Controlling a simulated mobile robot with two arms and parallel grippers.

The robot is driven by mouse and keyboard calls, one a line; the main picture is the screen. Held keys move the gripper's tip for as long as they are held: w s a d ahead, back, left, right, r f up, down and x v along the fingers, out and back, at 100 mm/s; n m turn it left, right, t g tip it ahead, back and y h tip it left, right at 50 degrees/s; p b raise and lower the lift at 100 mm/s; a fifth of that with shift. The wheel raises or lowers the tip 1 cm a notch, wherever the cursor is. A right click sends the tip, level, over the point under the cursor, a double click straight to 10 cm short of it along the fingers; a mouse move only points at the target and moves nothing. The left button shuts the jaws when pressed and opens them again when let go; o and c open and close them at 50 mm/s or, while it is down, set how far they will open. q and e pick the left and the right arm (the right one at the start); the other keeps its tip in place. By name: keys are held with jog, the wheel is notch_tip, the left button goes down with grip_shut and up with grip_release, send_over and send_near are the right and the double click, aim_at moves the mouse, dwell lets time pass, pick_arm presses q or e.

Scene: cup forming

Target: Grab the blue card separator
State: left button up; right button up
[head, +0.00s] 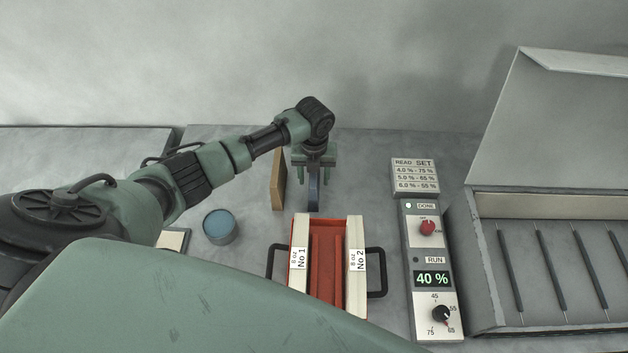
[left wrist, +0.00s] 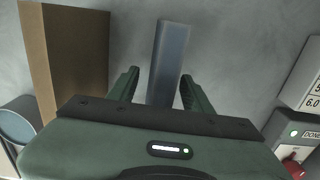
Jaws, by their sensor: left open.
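The blue card separator (head: 314,191) is a thin blue-grey upright panel behind the red mould in the head view. My left gripper (head: 314,176) hangs over it, pointing down. In the left wrist view the blue separator (left wrist: 168,62) stands between the two green fingers of my left gripper (left wrist: 158,88), with a visible gap on each side. The left gripper is open and holds nothing. The separator's lower part is partly hidden by the gripper in the wrist view. My right gripper is not in view.
A brown board (head: 278,180) stands close to the left of the gripper. A blue-topped round tin (head: 220,226) is left. The red mould (head: 327,262) with black handles is in front. A control panel (head: 431,270) and an open grey case (head: 560,270) with rods are right.

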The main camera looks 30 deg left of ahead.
pick_arm(q)
grip_shut()
jog(key=shift+r, duration=0.1)
